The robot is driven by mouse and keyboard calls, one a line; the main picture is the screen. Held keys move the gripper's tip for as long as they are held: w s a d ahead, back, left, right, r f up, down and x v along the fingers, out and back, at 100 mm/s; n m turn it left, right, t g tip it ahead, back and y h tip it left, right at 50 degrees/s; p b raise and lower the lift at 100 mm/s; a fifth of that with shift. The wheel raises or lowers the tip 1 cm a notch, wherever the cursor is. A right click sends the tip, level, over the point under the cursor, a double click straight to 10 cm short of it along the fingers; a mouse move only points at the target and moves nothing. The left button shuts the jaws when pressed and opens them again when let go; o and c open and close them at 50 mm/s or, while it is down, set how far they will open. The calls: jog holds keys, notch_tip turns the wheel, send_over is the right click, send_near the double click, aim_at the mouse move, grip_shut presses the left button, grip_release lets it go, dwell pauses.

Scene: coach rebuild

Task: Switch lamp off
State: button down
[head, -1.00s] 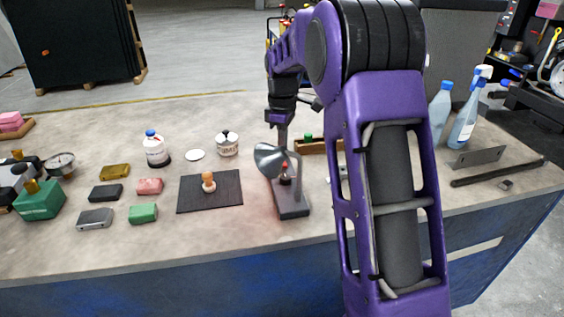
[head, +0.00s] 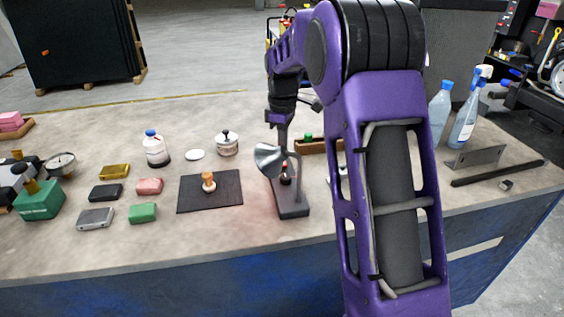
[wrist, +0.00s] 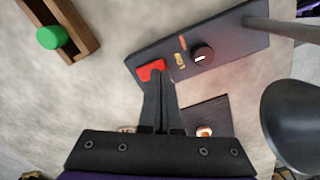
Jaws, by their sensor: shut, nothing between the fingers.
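The grey lamp stands on the bench, its shade (head: 268,159) tilted to the left over its dark base (head: 292,209). In the wrist view the base (wrist: 222,42) carries a black knob (wrist: 202,55) with a white mark and a red switch-like part (wrist: 151,70) at its near end. The shade (wrist: 292,122) is at the right. My gripper (wrist: 156,80) is shut and empty, its tips at the red part; I cannot tell if they touch it. In the head view my gripper (head: 282,138) is beside the lamp, partly hidden by it.
A dark mat (head: 225,190) with a wooden-knobbed stamp (head: 208,181) lies left of the lamp. A wooden tray (wrist: 60,30) with a green-topped item (wrist: 51,37) is close to the gripper. Spray bottles (head: 466,118) stand at the right. Several small blocks lie at the left.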

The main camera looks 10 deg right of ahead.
jog(key=shift+f+b, duration=0.5)
jog(key=shift+f, duration=0.5)
jog(key=shift+r, duration=0.1)
dwell(0.3)
notch_tip(320, 180, up, 7)
jog(key=p, duration=0.6)
dwell(0.4)
